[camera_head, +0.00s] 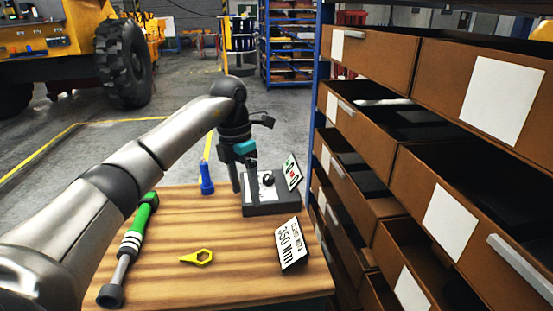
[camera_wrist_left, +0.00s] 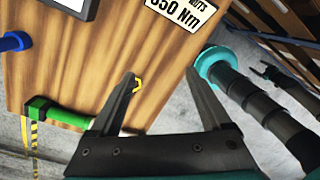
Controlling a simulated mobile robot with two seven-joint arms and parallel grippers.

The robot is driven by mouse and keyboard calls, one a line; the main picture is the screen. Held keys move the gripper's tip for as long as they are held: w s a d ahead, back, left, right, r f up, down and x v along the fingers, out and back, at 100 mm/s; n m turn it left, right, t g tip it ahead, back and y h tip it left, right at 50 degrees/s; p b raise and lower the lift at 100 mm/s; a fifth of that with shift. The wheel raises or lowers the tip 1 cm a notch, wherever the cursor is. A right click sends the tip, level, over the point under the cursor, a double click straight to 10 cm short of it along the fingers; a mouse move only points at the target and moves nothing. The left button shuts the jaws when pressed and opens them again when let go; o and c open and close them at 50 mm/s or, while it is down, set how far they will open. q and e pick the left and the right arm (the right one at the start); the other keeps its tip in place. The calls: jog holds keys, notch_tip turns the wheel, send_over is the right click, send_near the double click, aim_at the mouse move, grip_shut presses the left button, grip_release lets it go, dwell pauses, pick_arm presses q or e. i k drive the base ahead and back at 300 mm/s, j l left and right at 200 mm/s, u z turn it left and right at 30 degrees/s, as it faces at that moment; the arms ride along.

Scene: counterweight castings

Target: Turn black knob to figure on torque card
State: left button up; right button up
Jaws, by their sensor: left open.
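The black knob (camera_head: 268,180) sits on top of a dark box (camera_head: 272,207) with a light dial plate, at the back right of the wooden table. The torque card (camera_head: 291,245) stands tilted near the right edge and reads 350 Nm; it also shows in the left wrist view (camera_wrist_left: 185,8). My left gripper (camera_head: 236,189) points down just left of the box, apart from the knob. In the left wrist view its jaws (camera_wrist_left: 165,76) are open with nothing between them. The knob is not visible there.
On the table (camera_head: 225,285) lie a green-handled tool (camera_head: 140,225), a yellow ring wrench (camera_head: 197,257) and a blue-handled tool (camera_head: 206,178). A small sign (camera_head: 292,171) with green and red marks stands behind the knob. Open brown drawers (camera_head: 360,135) crowd the right side.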

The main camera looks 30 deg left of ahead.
aim_at(268, 180)
jog(key=i+j, duration=0.2)
jog(key=i, duration=0.25)
jog(key=i+j, duration=0.2)
jog(key=i, duration=0.2)
